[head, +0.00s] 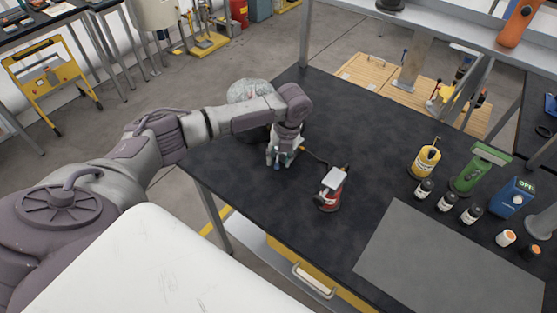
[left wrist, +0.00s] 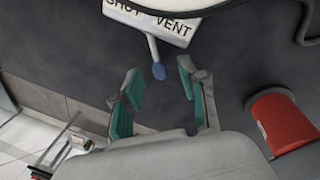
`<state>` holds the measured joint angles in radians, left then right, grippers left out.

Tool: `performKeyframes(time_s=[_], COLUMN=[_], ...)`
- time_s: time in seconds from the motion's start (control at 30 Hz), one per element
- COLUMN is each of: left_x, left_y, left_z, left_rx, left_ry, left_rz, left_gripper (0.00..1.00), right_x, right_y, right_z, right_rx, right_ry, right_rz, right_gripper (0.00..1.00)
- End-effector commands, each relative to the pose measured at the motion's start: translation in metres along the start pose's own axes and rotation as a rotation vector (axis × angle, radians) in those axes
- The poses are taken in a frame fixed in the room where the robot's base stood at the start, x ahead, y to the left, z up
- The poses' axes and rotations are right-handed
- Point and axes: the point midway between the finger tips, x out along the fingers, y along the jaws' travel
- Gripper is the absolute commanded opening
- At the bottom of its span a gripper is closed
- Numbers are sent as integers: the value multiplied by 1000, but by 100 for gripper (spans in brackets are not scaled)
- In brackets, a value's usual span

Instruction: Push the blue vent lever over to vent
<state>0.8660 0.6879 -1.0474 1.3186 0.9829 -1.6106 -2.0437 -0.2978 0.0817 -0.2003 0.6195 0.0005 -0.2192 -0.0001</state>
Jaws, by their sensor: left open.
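The vent lever, a pale stalk with a blue knob (left wrist: 158,71), shows in the left wrist view. It comes out from a white plate (left wrist: 160,22) marked SHUT on the left and VENT on the right, and its stalk leaves the plate between the two words. My left gripper (left wrist: 160,77) is open, its teal fingers on either side of the knob with gaps showing; contact cannot be told. In the head view my left gripper (head: 281,158) is low at the table's left end, partly hiding the plate and lever. My right gripper is not in view.
A red canister (head: 329,190) stands right of my left gripper, with a dark hose nearby. A rounded pale vessel (head: 248,92) is behind my arm. Bottles, a yellow can (head: 425,160) and a green device (head: 474,170) stand at the right. The black tabletop's middle (head: 370,140) is clear.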

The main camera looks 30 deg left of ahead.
Motion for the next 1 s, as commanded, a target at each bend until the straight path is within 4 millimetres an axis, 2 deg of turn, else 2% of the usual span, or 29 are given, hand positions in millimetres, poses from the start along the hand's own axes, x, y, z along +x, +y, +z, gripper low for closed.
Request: performKeyframes(time_s=[0.3, 0.5, 0.7, 1.0], left_x=[-68, -98, -107, -107], left_y=[-1, -1, 0, 0], left_z=[1, 1, 0, 0], left_rx=[0, -1, 0, 0], left_ry=[-4, -3, 0, -1], left_rz=[-4, -2, -1, -1], left_gripper=[42, 42, 42, 42], right_x=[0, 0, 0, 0], right_y=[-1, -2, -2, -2], right_z=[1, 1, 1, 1], right_rx=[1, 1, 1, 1], right_ry=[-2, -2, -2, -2], right_rz=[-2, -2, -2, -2], right_gripper=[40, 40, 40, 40])
